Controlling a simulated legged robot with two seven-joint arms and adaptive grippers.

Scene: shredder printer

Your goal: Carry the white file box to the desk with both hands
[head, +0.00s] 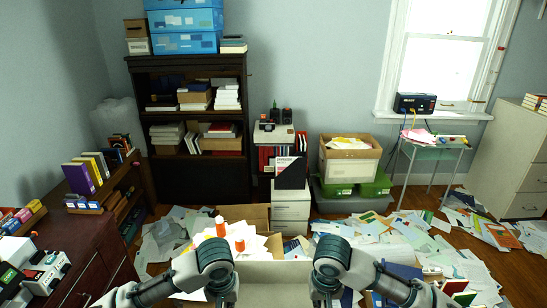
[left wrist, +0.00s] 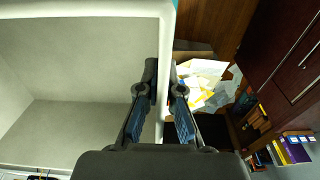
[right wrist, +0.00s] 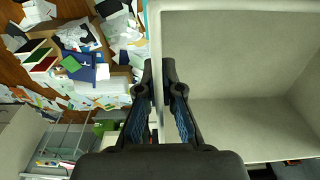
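The white file box (head: 272,285) is open-topped and at the bottom middle of the head view, right in front of me. Its pale, empty-looking inside fills the left of the left wrist view (left wrist: 75,65) and the right of the right wrist view (right wrist: 245,65). My left gripper (left wrist: 161,75) is shut on one side wall, one finger inside and one outside. My right gripper (right wrist: 158,75) is shut on the opposite wall the same way. The box's underside is hidden. A dark red-brown desk or cabinet (head: 85,262) stands at the left.
Papers litter the floor (head: 390,235). An open carton of papers and orange-capped bottles (head: 238,245) lies just beyond the box. A bookcase (head: 200,165), a white drawer unit (head: 291,208), a cardboard box on green bins (head: 350,160) and a small table (head: 435,145) stand behind.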

